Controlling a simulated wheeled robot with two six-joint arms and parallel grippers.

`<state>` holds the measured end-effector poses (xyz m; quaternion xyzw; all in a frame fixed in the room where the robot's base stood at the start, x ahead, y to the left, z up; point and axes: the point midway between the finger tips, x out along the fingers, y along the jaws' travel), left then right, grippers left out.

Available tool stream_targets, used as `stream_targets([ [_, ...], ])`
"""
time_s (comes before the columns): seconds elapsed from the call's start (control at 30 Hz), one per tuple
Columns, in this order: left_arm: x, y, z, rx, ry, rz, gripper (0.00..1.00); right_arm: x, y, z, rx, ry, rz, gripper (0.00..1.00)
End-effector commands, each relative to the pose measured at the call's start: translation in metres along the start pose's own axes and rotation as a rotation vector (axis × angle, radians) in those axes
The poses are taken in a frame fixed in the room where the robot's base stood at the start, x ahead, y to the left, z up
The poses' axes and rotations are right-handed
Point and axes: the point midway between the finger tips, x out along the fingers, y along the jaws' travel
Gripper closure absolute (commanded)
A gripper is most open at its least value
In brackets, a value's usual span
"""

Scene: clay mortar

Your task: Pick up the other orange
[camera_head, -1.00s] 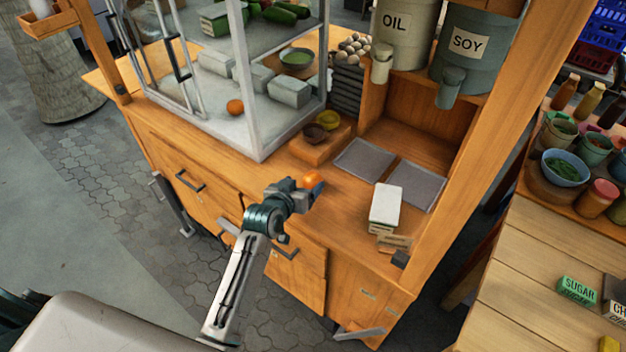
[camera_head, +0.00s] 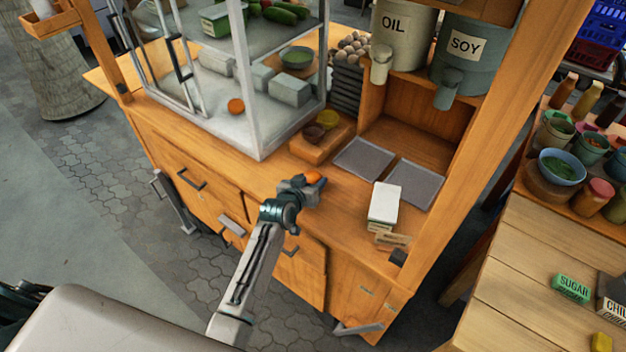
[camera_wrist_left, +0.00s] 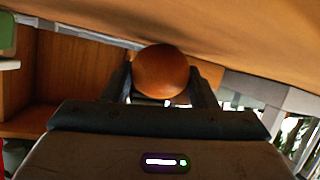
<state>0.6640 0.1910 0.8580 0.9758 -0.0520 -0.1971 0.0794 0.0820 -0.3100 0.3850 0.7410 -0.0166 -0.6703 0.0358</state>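One orange (camera_head: 313,178) is at my left gripper (camera_head: 311,182), over the front part of the wooden counter. In the left wrist view the orange (camera_wrist_left: 160,73) sits between the two dark fingers (camera_wrist_left: 160,88), with a finger against each side. The gripper looks shut on it. I cannot tell whether the orange still touches the counter. A second orange (camera_head: 236,106) lies on the floor of the glass-sided case at the left. My right gripper is not in view.
The case's metal corner post (camera_head: 246,80) stands left of my gripper. Oil (camera_head: 404,30) and soy (camera_head: 468,50) containers stand behind.

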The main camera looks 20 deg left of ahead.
Motion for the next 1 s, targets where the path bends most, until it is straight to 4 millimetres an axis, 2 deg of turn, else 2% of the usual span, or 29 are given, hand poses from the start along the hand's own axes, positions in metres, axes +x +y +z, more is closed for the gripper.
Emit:
stream_targets([
  [0.37,-0.001,0.0,-0.002,0.0,0.001,0.0,0.72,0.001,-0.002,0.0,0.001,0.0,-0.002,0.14],
  [0.53,-0.004,0.002,-0.012,0.0,0.004,0.001,0.72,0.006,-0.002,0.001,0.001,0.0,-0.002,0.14],
  [0.67,-0.01,0.005,-0.028,0.001,0.006,0.002,0.72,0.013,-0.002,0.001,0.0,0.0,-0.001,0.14],
  [0.7,-0.013,0.007,-0.034,0.001,0.006,0.002,0.72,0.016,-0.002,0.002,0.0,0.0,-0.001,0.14],
  [0.87,-0.048,-0.006,-0.019,0.003,0.0,-0.001,0.72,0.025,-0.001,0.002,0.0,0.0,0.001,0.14],
  [1.0,-0.083,-0.017,-0.01,0.004,-0.001,0.0,0.72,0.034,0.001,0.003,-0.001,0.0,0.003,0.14],
])
